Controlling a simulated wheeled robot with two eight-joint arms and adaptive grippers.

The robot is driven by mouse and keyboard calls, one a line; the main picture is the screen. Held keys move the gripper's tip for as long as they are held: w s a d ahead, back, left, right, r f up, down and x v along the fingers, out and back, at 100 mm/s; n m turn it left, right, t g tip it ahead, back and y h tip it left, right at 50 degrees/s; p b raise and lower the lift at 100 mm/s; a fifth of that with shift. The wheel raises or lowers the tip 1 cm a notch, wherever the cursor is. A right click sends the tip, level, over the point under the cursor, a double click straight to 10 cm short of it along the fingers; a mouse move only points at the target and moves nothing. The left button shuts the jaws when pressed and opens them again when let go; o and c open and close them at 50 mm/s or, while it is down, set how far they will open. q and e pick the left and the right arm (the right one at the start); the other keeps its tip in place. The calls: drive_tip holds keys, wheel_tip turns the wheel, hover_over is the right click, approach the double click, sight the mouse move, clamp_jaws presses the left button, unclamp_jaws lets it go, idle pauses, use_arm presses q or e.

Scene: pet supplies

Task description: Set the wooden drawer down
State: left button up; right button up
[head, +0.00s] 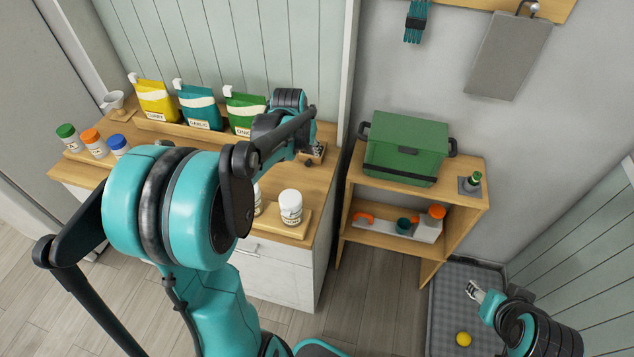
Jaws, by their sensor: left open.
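A small light wooden piece (319,158), which looks like the wooden drawer, rests at the right end of the wooden counter. My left gripper (314,149) is over it, reaching in from the left across the counter. Its jaws are open, and the fingertips are small and close to the wood, so I cannot tell whether they touch it. Most of the piece is hidden behind the gripper. My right gripper (473,291) is low at the right, above the grey tray, away from the counter; its jaw state is unclear.
The counter (82,170) holds several bags, lidded jars and a white jar (291,207). A small dark knob-like thing (308,163) is near the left gripper. A shelf (465,198) with a green box (407,146) stands right. A yellow ball (463,339) lies in the grey tray (447,295).

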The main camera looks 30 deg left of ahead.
use_arm(q)
drive_tip(key=s+d+r+m+t+h, duration=0.1)
drive_tip(key=s+d+r+m+t, duration=0.1)
drive_tip(key=s+d, duration=1.6)
drive_tip(key=shift+s+r+m+t, duration=0.35)
drive_tip(key=shift+s+r, duration=0.35)
drive_tip(key=shift+s, duration=0.4)
wheel_tip(320, 180, down, 6)
drive_tip(key=b, duration=0.5)
drive_tip(key=shift+r+b, duration=0.15)
drive_tip(key=shift+b, duration=0.25)
